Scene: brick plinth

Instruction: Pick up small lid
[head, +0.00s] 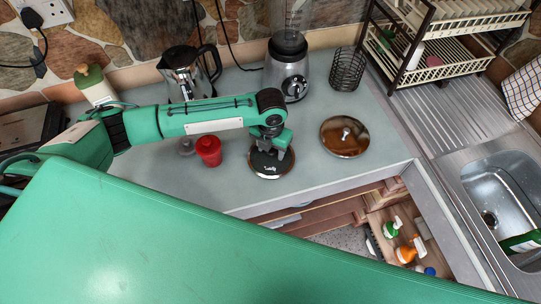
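My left gripper (271,153) points down over the far half of the small lid. Its fingertips are at or just above the lid's middle and hide part of it. I cannot tell whether they touch the lid or grip it. My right gripper is not in view.
A red pot (209,151) and a small grey item (185,147) stand left of the small lid. A kettle (188,75), a blender (287,70) and a wire basket (347,69) stand behind. The sink (507,190) is at right. The counter between the lids is clear.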

